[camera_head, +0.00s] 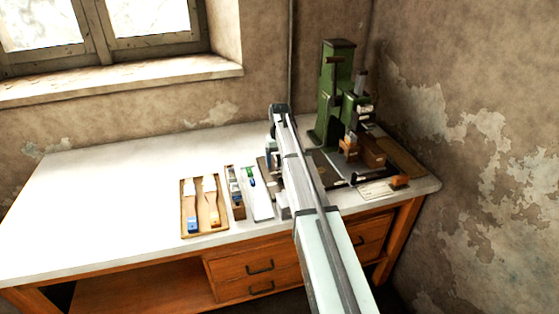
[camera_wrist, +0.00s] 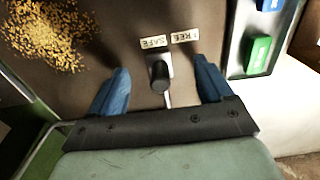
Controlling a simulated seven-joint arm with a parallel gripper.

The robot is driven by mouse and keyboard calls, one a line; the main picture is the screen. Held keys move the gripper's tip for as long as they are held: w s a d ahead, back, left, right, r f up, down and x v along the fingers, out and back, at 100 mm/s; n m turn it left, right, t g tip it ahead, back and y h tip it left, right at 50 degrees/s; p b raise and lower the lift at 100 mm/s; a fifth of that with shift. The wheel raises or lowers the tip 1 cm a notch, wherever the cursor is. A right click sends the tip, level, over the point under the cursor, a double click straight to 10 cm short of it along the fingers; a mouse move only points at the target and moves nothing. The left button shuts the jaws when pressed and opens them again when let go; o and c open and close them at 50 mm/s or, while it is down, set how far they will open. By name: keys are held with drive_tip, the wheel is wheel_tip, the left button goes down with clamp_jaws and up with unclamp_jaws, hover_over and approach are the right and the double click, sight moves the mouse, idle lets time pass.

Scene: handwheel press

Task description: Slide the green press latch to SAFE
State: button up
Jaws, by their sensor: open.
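In the wrist view a dark upright knob (camera_wrist: 160,73) on a pale metal slotted strip looks like the press latch. The SAFE label (camera_wrist: 153,42) and the FREE label (camera_wrist: 184,36) lie side by side just beyond it, SAFE on the left. The knob stands just below the SAFE label; its exact place along its travel is unclear. My gripper (camera_wrist: 163,84) is open, one blue fingertip on each side of the knob, with visible gaps. In the head view the green press (camera_head: 334,95) stands at the table's back right; my arm hides the latch there.
A tray (camera_wrist: 233,70) holding a green block (camera_wrist: 258,54) and a blue block (camera_wrist: 270,4) lies right of my gripper. Yellow-brown granules (camera_wrist: 50,36) are scattered at upper left. A wooden tray of brushes (camera_head: 184,222) stands further left. The white table (camera_head: 95,200) is clear at left.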

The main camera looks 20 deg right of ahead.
drive_tip(key=shift+r, duration=4)
drive_tip(key=shift+a, duration=0.1)
